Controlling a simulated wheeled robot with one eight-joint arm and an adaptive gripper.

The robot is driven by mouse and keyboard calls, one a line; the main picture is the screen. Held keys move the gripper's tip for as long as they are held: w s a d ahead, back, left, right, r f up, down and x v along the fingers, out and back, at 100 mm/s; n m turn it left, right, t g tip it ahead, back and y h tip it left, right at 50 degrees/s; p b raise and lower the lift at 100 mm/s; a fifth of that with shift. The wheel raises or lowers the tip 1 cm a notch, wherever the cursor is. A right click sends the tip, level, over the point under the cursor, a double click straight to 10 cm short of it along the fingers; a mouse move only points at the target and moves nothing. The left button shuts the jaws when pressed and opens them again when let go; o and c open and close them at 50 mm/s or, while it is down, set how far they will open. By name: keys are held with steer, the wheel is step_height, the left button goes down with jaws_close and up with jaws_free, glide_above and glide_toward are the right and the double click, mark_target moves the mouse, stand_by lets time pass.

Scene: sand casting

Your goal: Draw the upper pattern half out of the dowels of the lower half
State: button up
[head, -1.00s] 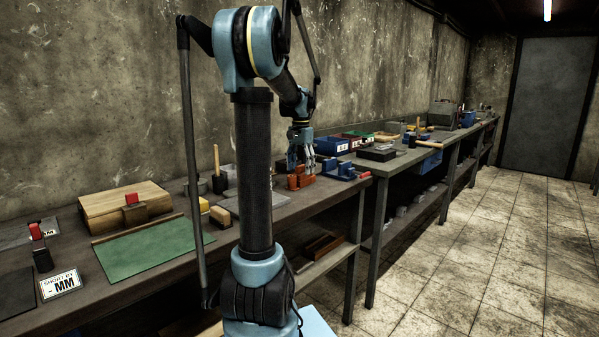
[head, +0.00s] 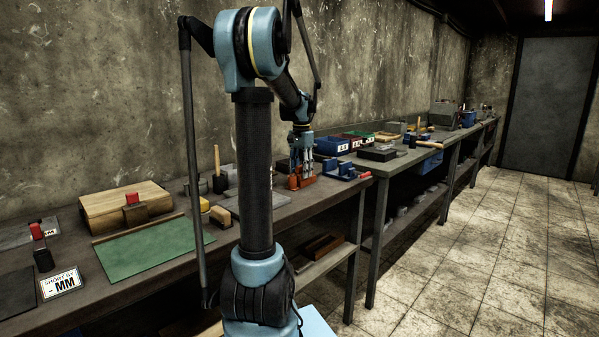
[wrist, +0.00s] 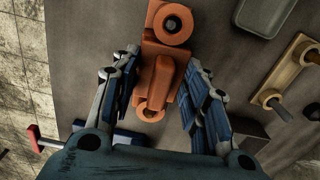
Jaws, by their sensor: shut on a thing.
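The orange-brown pattern (wrist: 158,78) lies between the fingers of my gripper (wrist: 156,92) in the wrist view. It has a round boss with a dark hole at the top, a raised block in the middle and a smaller round end near the palm. In the head view the pattern (head: 302,182) is a small orange shape on the bench, with my gripper (head: 302,165) pointing down over it. The fingers are closed in on its sides. I cannot make out the seam between the halves or the dowels; the underside is hidden.
A blue vise-like tool (head: 339,168) stands just right of the pattern. The bench edge runs along the left, with tiled floor beyond.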

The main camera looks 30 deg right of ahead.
steer(key=shift+r, duration=0.1)
steer(key=shift+r, duration=0.75)
steer(key=shift+r, duration=0.35)
steer(key=shift+r, duration=0.35)
steer(key=shift+r, duration=0.35)
steer(key=shift+r, duration=0.3)
steer(key=shift+r, duration=0.2)
steer(key=shift+r, duration=1.4)
steer(key=shift+r, duration=0.15)
